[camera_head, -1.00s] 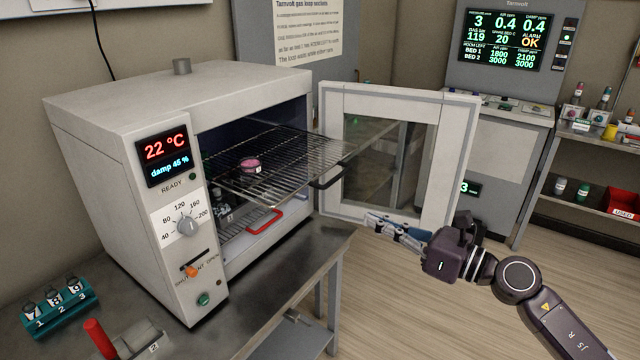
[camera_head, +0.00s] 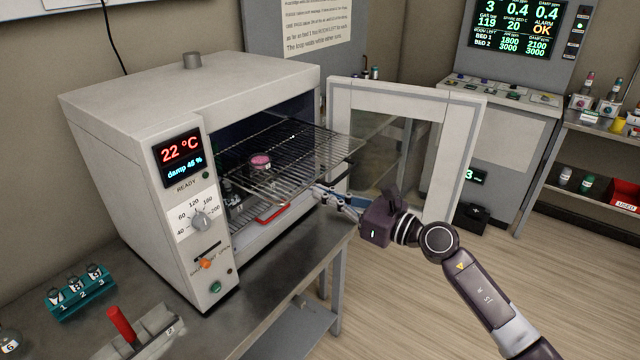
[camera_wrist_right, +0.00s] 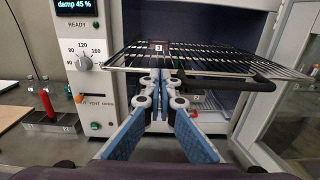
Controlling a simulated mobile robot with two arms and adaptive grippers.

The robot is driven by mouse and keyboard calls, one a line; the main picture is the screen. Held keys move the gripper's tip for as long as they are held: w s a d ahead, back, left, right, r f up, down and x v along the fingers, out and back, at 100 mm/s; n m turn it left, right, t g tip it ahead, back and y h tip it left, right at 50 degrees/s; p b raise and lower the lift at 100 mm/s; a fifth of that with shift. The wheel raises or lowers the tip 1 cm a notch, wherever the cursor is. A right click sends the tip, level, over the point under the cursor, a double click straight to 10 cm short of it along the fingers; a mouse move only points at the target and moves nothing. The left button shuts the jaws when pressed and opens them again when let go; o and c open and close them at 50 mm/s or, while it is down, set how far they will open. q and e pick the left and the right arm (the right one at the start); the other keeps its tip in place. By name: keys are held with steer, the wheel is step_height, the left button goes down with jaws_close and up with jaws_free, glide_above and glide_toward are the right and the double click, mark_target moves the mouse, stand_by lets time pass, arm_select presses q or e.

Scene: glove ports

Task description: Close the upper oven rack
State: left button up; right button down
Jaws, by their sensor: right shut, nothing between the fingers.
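The upper oven rack (camera_head: 318,150) is a wire shelf sticking out of the open oven (camera_head: 200,90), with a small pink-topped dish (camera_head: 260,162) on it. In the right wrist view the rack (camera_wrist_right: 210,58) spans the upper middle, with its dark handle (camera_wrist_right: 235,84) at the front edge. My right gripper (camera_head: 318,193) is shut and empty. It is in front of the oven opening, close to the rack's front edge and handle; I cannot tell whether it touches. In the wrist view its fingertips (camera_wrist_right: 161,76) show just below the rack's front edge. My left gripper is not in view.
The oven door (camera_head: 455,150) stands open to the right, close to my right gripper. A lower rack with a red handle (camera_head: 272,212) is inside the oven. A teal vial holder (camera_head: 80,295) and a red-handled item (camera_head: 122,325) stand on the bench at left.

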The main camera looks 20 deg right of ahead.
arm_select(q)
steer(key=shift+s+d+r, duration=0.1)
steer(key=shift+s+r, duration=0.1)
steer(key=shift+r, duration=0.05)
arm_select(e)
steer(key=shift+w+a, duration=0.4)
steer(key=shift+w, duration=0.15)
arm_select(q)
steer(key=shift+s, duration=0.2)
